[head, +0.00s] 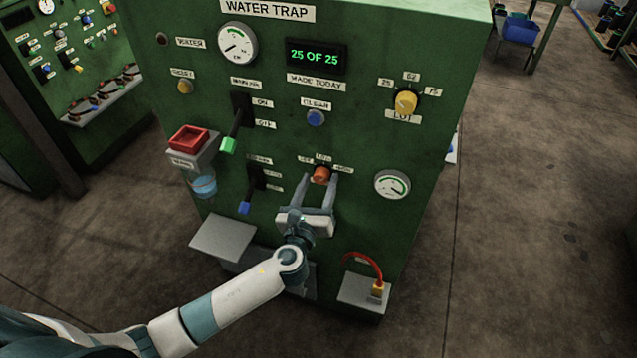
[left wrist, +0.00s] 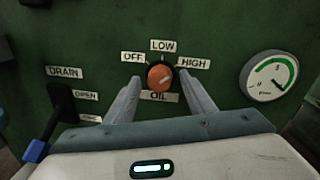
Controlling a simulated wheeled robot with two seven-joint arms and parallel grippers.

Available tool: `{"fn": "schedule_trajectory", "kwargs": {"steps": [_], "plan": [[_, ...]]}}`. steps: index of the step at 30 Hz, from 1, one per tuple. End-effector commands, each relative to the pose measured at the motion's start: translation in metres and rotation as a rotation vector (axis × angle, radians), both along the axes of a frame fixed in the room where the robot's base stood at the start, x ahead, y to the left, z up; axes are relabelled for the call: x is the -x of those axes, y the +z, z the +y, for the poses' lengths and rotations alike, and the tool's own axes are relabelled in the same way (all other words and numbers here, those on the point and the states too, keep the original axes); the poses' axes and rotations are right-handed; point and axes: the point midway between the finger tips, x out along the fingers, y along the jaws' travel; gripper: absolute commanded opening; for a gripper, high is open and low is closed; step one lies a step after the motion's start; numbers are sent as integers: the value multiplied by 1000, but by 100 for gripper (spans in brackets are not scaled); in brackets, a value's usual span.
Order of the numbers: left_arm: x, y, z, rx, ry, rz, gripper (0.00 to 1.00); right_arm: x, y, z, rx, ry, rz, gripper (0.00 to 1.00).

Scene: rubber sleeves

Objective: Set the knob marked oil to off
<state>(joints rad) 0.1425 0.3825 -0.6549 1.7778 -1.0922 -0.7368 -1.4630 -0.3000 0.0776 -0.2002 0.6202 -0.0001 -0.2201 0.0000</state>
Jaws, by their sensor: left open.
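The orange oil knob (head: 321,174) is on the lower middle of the green panel. In the left wrist view the orange knob (left wrist: 160,77) sits above the label OIL (left wrist: 158,98), with the labels OFF (left wrist: 132,57), LOW (left wrist: 163,45) and HIGH (left wrist: 194,63) around it. I cannot tell for certain which label it points to. My left gripper (head: 320,182) is open, one finger on each side of the knob, with gaps showing; in the left wrist view its fingers (left wrist: 159,84) also flank the knob. My right gripper is not in view.
Left of the knob are the blue-tipped drain lever (head: 245,207) and the green-tipped main air lever (head: 229,144). A gauge (head: 392,185) is to the right. A grey shelf (head: 224,237) and a bracket with a red cable (head: 364,290) stick out below.

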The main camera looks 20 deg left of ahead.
Motion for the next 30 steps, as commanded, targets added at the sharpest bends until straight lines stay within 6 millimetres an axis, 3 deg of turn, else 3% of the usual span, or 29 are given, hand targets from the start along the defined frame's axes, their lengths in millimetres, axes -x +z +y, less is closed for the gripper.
{"fn": "schedule_trajectory", "kwargs": {"steps": [4, 9, 10, 20, 30], "plan": [[0, 0, 0, 0, 0, 0, 50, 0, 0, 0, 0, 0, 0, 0], [0, 0, 0, 0, 0, 0, 12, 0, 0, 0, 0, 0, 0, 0], [0, 0, 0, 0, 0, 0, 9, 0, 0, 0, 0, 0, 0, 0], [0, 0, 0, 22, 1, 1, 9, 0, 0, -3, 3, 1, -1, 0], [1, 0, 0, 179, 3, 6, 9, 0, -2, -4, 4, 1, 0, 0]]}}
